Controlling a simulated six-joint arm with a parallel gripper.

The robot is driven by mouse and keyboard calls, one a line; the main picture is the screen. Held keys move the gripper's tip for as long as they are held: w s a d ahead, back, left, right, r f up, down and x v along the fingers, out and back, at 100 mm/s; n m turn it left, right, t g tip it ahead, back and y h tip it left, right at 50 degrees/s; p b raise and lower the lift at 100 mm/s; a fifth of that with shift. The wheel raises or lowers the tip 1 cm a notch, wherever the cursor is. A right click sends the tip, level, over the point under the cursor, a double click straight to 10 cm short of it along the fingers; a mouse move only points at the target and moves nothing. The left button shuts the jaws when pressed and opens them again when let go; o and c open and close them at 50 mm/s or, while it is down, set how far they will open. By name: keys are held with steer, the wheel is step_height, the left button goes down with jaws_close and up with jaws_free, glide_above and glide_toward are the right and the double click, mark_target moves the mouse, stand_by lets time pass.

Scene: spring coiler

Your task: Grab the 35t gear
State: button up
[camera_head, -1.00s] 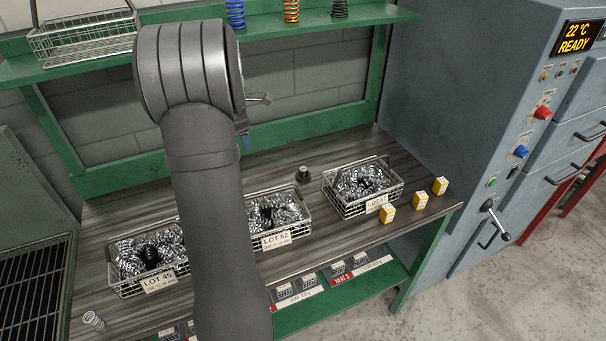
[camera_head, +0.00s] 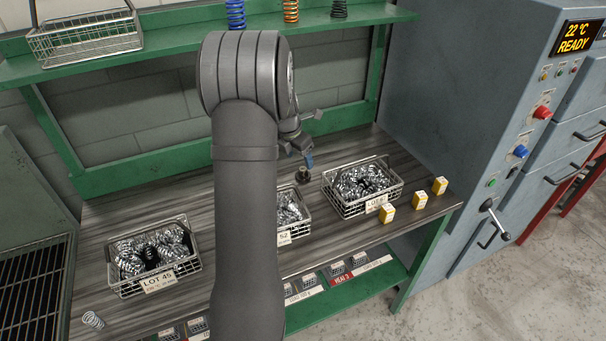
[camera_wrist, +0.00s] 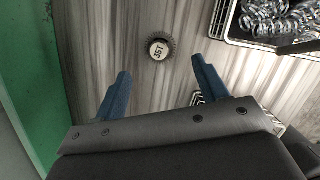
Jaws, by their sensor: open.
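The 35t gear (camera_wrist: 159,47) is a small dark toothed disc with a pale top marked "35T". It lies on the wooden bench top, and in the head view the gear (camera_head: 302,174) is just behind the gap between two baskets. My gripper (camera_wrist: 157,80) is open and empty, its two blue fingers spread wide. In the wrist view the gear is beyond the fingertips, roughly centred between them and not touched. In the head view my gripper (camera_head: 308,160) is close to the gear, partly hidden by my arm.
A wire basket of springs (camera_head: 362,187) stands right of the gear, and it also shows in the wrist view (camera_wrist: 225,20). The Lot 52 basket (camera_head: 290,212) is in front, partly hidden. Yellow boxes (camera_head: 389,214) stand at right.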

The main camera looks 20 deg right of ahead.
mark_target(303, 168)
steer(key=shift+x, duration=3.55)
steer(key=shift+w+d+r, duration=0.1)
steer(key=shift+c, duration=0.2)
steer(key=c, duration=1.2)
